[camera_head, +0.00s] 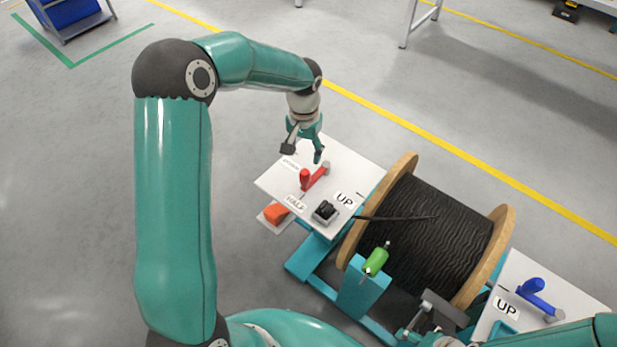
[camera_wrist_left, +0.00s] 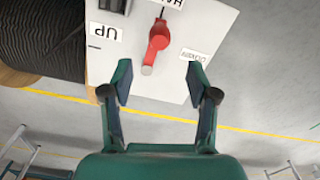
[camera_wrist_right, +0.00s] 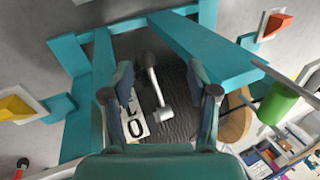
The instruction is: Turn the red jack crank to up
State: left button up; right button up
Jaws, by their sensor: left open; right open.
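The red jack crank (camera_head: 314,179) sits on a white panel (camera_head: 350,160) left of the cable reel, with labels UP (camera_head: 344,199), HALF (camera_head: 296,202) and one likely reading DOWN (camera_head: 290,163). My left gripper (camera_head: 304,154) is open and empty, above the panel's far edge, apart from the crank. In the left wrist view the red crank (camera_wrist_left: 158,42) shows just beyond and between the open fingertips (camera_wrist_left: 158,74), its red knob farther off. My right gripper (camera_wrist_right: 159,74) is open; a grey bar-like part (camera_wrist_right: 153,75) shows between its fingers, contact unclear.
The black cable reel (camera_head: 430,235) stands right of the panel. A green handle (camera_head: 376,260) rises in front of it. A blue crank (camera_head: 537,290) sits on another white panel at the right. An orange piece (camera_head: 276,213) is beside the left panel. Open floor lies behind.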

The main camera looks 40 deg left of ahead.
aim_at(305, 172)
pick_arm(q)
notch_tip(305, 172, down, 11)
jog(key=shift+f, duration=0.1)
dwell(0.3)
grip_shut()
